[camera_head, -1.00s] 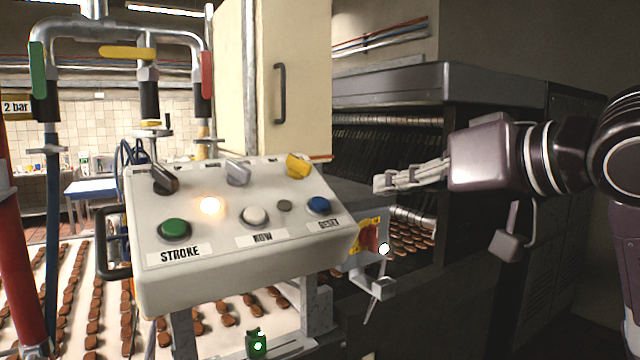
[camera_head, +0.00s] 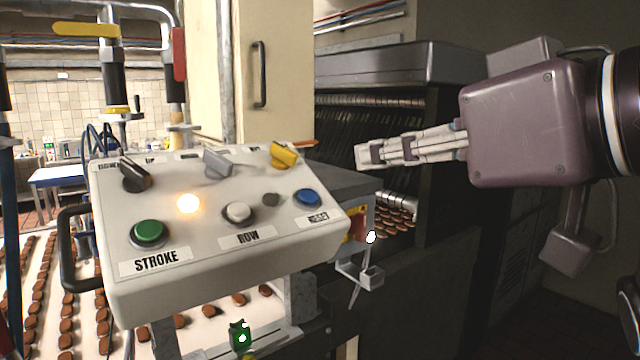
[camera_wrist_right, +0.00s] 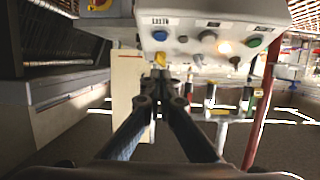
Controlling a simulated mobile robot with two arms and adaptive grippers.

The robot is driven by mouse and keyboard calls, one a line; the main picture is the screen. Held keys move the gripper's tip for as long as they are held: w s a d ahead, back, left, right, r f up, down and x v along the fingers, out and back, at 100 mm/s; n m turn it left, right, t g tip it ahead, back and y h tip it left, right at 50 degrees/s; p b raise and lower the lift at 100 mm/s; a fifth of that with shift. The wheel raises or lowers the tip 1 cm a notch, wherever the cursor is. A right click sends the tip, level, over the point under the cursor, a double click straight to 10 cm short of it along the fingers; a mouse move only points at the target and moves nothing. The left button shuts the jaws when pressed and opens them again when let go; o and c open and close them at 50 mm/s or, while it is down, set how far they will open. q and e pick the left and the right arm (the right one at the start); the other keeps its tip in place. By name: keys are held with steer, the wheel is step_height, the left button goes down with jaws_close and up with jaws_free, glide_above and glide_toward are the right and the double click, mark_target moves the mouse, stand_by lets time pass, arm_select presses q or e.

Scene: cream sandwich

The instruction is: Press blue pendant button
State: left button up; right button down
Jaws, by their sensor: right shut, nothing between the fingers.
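The blue button (camera_head: 307,198) sits at the right end of a tilted white control box (camera_head: 200,285), above the label that appears to read RESET. It also shows in the right wrist view (camera_wrist_right: 160,36), where the box appears upside down. My right gripper (camera_head: 362,155) is shut and empty. It points left, in the air to the right of and above the blue button, apart from it. In the right wrist view its closed fingertips (camera_wrist_right: 160,76) show below the box, near the yellow knob. My left gripper is not in view.
The box also carries a green button (camera_head: 149,233), a white button (camera_head: 238,212), a lit lamp (camera_head: 188,203) and a yellow knob (camera_head: 283,155). A black handle (camera_head: 72,262) is on its left side. A dark machine (camera_head: 400,80) stands behind my right gripper. Rows of brown biscuits lie below.

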steer(key=p, duration=0.3)
glide_toward(304, 190)
steer(key=w+a+r, duration=0.2)
steer(key=w, duration=0.1)
steer(key=shift+w+a+f+p, duration=0.25)
steer(key=shift+w+f, duration=0.1)
steer(key=shift+f, duration=0.15)
steer(key=shift+w+a+f+p, duration=0.2)
steer(key=shift+w+f+p, duration=0.1)
steer(key=shift+f, duration=0.2)
steer(key=shift+w+f, duration=0.25)
steer(key=shift+f, duration=0.4)
steer(key=shift+a, duration=0.1)
steer(key=shift+f, duration=0.1)
